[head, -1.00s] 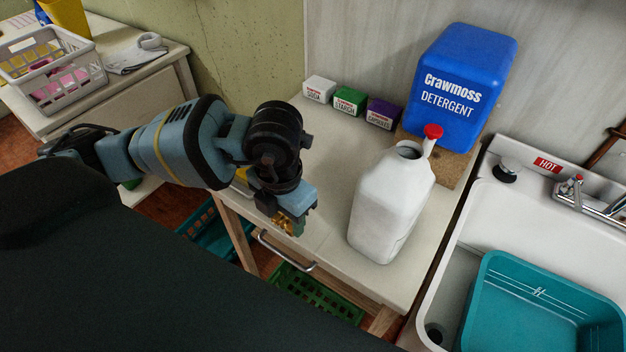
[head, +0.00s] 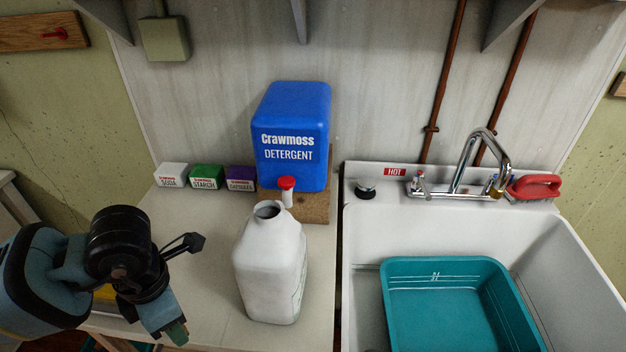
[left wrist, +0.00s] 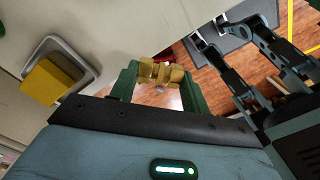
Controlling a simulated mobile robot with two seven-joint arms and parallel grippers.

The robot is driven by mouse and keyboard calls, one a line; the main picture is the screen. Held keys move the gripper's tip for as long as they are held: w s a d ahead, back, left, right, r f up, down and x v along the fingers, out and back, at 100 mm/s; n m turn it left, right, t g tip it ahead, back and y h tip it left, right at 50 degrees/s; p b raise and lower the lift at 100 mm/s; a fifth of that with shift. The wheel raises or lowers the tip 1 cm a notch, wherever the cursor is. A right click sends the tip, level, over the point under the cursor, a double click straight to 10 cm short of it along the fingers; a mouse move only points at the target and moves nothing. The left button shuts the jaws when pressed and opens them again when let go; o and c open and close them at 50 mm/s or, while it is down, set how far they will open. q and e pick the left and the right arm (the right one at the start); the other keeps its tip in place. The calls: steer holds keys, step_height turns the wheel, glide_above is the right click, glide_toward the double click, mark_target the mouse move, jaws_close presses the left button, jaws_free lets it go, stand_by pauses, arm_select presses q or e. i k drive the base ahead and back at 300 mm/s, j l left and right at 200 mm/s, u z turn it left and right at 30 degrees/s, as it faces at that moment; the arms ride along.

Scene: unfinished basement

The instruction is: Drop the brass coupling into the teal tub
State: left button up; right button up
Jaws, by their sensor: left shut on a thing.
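The brass coupling (left wrist: 161,73) shows in the left wrist view, between the green fingertips of my left gripper (left wrist: 158,82), which is shut on it. In the head view my left gripper (head: 176,335) is at the lower left, over the front of the worktop, and the coupling cannot be made out there. The teal tub (head: 440,305) lies in the white sink at the lower right, well to the right of my left gripper. Its visible floor is bare and its near edge is cut off.
The tap (head: 465,170) rises behind the sink. A yellow block (left wrist: 45,82) lies in a grey dish.

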mark_target(437, 327)
steer(key=k+l+u, duration=0.2)
steer(key=l, duration=0.25)
steer(key=l+z, duration=0.15)
steer(key=z, duration=0.35)
steer(key=k+l+z, duration=0.1)
steer(key=l+z, duration=0.15)
steer(key=z, duration=0.2)
steer(key=i+l+u, duration=0.1)
steer(key=l, duration=0.3)
steer(key=i+l+u, duration=0.1)
steer(key=l, duration=0.25)
steer(key=i+l+u, duration=0.1)
steer(key=l, duration=0.3)
steer(key=i+l+u, duration=0.1)
steer(key=i+l, duration=0.15)
steer(key=l, duration=0.2)
